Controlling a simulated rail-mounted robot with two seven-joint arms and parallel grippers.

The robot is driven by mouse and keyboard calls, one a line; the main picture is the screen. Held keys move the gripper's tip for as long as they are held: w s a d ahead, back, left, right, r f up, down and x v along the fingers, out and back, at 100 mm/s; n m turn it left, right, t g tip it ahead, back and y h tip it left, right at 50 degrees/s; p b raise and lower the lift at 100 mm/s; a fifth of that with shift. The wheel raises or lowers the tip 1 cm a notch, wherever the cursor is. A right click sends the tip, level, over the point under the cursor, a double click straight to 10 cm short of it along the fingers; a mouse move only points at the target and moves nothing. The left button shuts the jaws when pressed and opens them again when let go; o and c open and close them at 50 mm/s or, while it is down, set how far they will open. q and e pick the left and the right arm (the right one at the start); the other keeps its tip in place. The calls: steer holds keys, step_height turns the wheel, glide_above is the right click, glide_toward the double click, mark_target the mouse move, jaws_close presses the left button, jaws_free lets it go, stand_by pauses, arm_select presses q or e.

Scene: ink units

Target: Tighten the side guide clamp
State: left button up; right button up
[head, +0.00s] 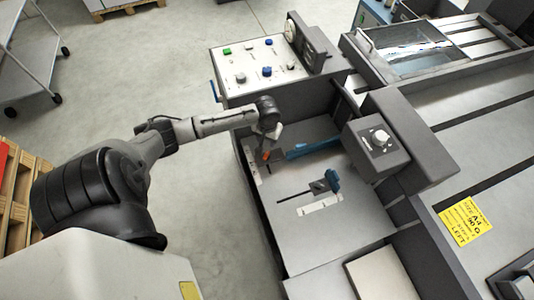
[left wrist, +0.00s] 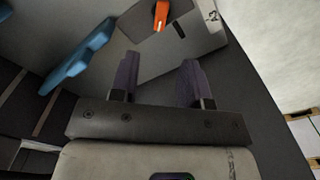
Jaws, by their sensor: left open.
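An orange lever (head: 266,155) stands at the left edge of the grey feed tray (head: 325,240), beside a small white scale; it also shows at the top of the left wrist view (left wrist: 160,15). Which part is the side guide clamp I cannot tell for sure. A long blue bar (head: 313,148) lies to its right, and a blue block (left wrist: 85,55) shows left of the fingers in the wrist view. My left gripper (head: 269,135) is open and empty, just above the orange lever (left wrist: 157,68). My right gripper is out of view.
A control panel (head: 262,66) with coloured buttons stands behind the tray. A dark box with a white dial (head: 378,139) overhangs the tray's right side. A yellow note (head: 466,221) lies on the machine at right. Open floor (head: 120,95) lies at left.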

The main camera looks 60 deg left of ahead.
mark_target(267, 153)
arm_select(q)
step_height(267, 153, down, 10)
steer(key=b, duration=0.2)
steer(key=shift+r+b, duration=0.2)
steer(key=shift+b, duration=0.15)
jaws_close()
